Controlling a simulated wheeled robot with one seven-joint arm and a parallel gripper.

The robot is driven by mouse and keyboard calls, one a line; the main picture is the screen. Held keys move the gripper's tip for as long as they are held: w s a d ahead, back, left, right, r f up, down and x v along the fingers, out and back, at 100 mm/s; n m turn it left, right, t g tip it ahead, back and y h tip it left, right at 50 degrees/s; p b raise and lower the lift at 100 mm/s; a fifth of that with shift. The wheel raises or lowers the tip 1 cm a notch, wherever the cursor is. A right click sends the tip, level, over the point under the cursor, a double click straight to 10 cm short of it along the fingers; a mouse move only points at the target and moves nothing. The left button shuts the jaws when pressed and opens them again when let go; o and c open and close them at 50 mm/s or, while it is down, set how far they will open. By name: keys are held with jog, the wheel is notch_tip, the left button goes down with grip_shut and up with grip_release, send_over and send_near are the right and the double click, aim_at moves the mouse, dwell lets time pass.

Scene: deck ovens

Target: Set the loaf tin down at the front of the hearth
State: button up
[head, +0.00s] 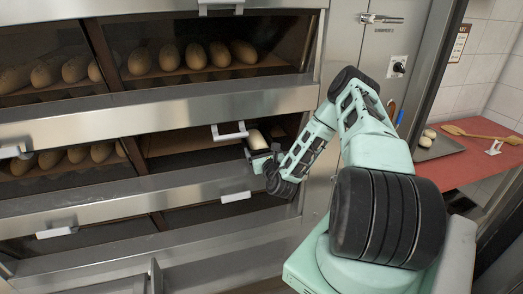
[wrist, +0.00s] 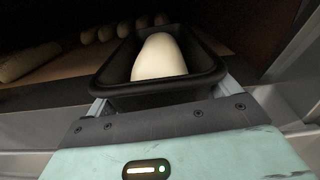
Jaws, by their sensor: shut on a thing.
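The loaf tin (wrist: 120,75) is dark, with a pale loaf of dough in it. My gripper (wrist: 160,105) is shut on its near end in the wrist view. In the head view my gripper (head: 265,165) holds the tin, with its pale loaf (head: 257,139), at the right part of the middle oven opening. The hearth (wrist: 60,72) shows as a light surface left of and beyond the tin in the wrist view. It also shows in the head view (head: 180,140). I cannot tell whether the tin touches the hearth.
Several loaves (head: 80,155) lie in the left part of the middle deck, and more loaves (head: 195,56) in the deck above. A white door handle (head: 229,131) is close to the tin. The oven's steel side is to the right. A red counter (head: 455,167) stands far right.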

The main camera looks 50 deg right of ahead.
jog(key=shift+f, duration=0.3)
jog(key=shift+f, duration=0.15)
jog(key=o, duration=1)
jog(key=shift+c, duration=0.2)
jog(key=shift+s+a, duration=0.2)
jog(key=shift+s, duration=0.1)
jog(key=b+v, duration=0.3)
jog(key=v, duration=0.8)
jog(key=shift+b, duration=0.4)
